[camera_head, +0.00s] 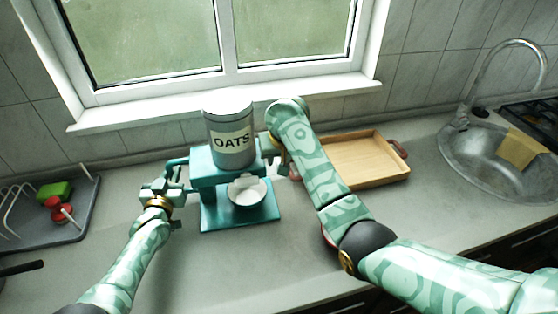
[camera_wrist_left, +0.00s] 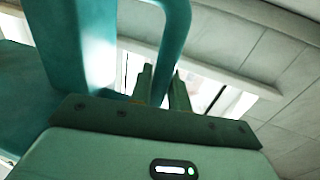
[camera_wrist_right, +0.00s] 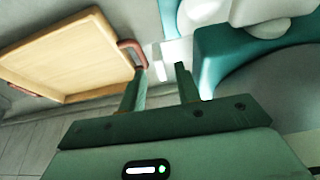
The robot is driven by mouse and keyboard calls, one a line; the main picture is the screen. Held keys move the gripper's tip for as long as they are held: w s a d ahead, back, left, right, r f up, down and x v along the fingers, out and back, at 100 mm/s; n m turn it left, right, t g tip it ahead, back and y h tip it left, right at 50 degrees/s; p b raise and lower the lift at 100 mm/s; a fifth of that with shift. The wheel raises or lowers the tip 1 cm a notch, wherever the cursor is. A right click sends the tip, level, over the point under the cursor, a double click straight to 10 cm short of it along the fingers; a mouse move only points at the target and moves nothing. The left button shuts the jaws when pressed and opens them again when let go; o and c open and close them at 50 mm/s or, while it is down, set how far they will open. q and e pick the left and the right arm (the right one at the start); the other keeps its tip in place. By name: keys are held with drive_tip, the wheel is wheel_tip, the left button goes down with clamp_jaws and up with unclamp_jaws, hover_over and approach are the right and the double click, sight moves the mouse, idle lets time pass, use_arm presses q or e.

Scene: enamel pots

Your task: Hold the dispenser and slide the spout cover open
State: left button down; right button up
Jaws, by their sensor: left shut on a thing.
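The dispenser is a teal stand (camera_head: 209,183) with a grey canister (camera_head: 231,148) labelled OATS on top. A white bowl (camera_head: 246,192) sits under it on the teal base. My left gripper (camera_head: 182,189) is shut on the teal side handle (camera_head: 178,162); the handle also shows in the left wrist view (camera_wrist_left: 182,40). My right gripper (camera_wrist_right: 163,72) is at the dispenser's right side, its fingers apart. A pale tab (camera_wrist_right: 178,52), perhaps the spout cover's, shows just beyond and between the fingertips.
A wooden tray (camera_head: 365,160) with reddish handles lies right of the dispenser, close to my right gripper. A sink (camera_head: 490,165) with a yellow cloth (camera_head: 519,148) is further right. A grey drying rack (camera_head: 70,228) is at the left. The counter in front is mostly clear.

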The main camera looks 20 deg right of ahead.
drive_tip(key=shift+x, duration=1.2)
clamp_jaws()
drive_tip(key=shift+s+d+r, duration=0.1)
drive_tip(key=shift+d, duration=1.95)
unclamp_jaws()
drive_tip(key=v, duration=1.2)
